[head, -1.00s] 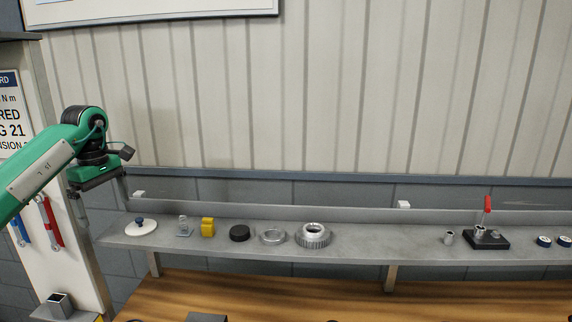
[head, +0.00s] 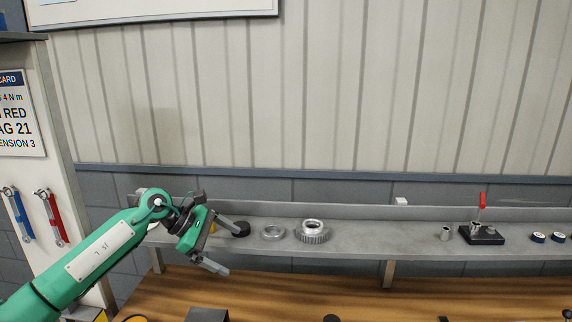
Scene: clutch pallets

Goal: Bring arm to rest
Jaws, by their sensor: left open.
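My left arm (head: 100,255) comes in from the lower left in the head view. My left gripper (head: 232,247) is open, its two grey fingers apart and pointing right, with nothing seen between them. It shows in front of the left part of the grey shelf (head: 355,240), over the wooden bench. Its upper finger appears just below a black round part (head: 241,229); I cannot tell whether they touch. My right gripper is not in view.
On the shelf stand a metal ring (head: 273,232), a toothed metal gear part (head: 312,232), a small metal cylinder (head: 445,233) and a black fixture with a red lever (head: 482,234). A blue wrench (head: 20,215) and a red wrench (head: 52,217) hang at left.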

